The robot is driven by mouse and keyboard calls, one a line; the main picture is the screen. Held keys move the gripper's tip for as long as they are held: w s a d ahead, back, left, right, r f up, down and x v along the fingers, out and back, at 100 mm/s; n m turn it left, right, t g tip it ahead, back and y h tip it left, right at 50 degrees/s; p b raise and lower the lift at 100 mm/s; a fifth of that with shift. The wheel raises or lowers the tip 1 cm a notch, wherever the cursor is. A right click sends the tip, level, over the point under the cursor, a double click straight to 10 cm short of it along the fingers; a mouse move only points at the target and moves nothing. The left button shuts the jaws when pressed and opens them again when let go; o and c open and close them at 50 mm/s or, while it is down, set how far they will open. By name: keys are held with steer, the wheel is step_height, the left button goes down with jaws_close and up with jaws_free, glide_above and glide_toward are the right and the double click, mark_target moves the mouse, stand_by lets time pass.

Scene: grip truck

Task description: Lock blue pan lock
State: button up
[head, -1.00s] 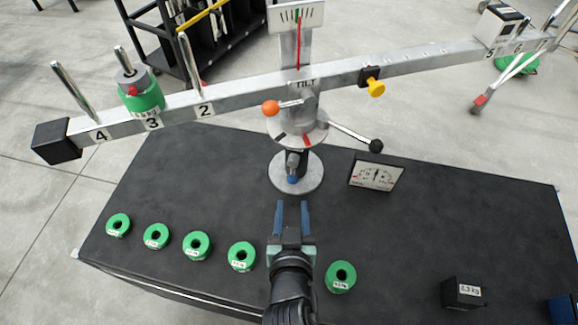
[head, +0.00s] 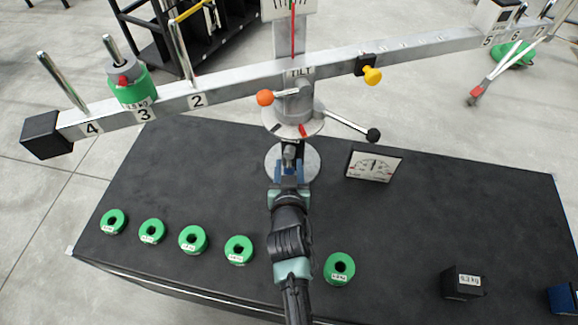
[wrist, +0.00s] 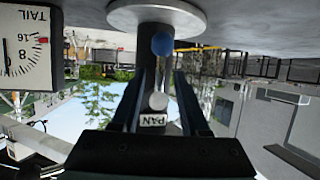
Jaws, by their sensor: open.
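The blue pan lock (wrist: 162,43) is a blue ball on a short lever with a silver hub, mounted on the dark post above the round grey base (head: 308,164). A PAN label (wrist: 153,120) shows beside the hub in the wrist view, where the picture is upside down. My gripper (head: 288,168) is open at the foot of the post, and hides the blue ball in the head view. In the wrist view my gripper's fingers (wrist: 162,74) stand either side of the post and lever. I cannot tell whether they touch the lever.
Above the post are an orange-knobbed TILT lever (head: 265,98), a black-knobbed handle (head: 373,135) and the long tilted beam (head: 330,62). A dial (head: 373,166) stands to the right. Several green weights (head: 194,239) and a black block (head: 463,283) lie on the dark table (head: 400,225).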

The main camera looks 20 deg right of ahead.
steer(key=shift+c, duration=0.2)
jaws_close()
stand_by(1.2)
